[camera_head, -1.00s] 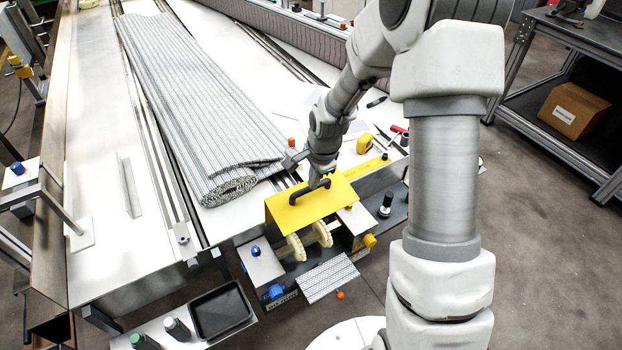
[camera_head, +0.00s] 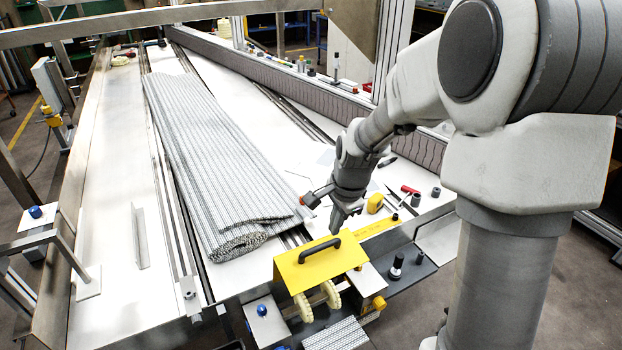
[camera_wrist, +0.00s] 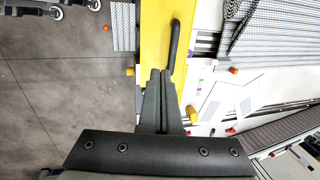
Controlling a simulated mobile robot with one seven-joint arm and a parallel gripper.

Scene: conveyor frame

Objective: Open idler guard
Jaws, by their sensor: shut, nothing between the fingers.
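The yellow idler guard (camera_head: 345,262) sits at the near end of the conveyor frame, with a black bar handle (camera_head: 318,247) on its upper face. Cream toothed wheels (camera_head: 303,306) show below its front edge. In the wrist view the guard (camera_wrist: 154,30) is a yellow strip with the handle (camera_wrist: 175,45) along its right side. My gripper (camera_head: 337,228) is just behind and above the handle. Its fingers (camera_wrist: 161,75) are shut and empty, their tips beside the handle's lower end in the wrist view. I cannot tell whether they touch it.
A rolled grey mesh belt (camera_head: 215,170) lies on the white conveyor bed left of my arm. A yellow block (camera_head: 375,203), a red-handled tool (camera_head: 408,190) and small parts lie right of my gripper. A perforated plate (camera_head: 338,335) lies in front of the guard.

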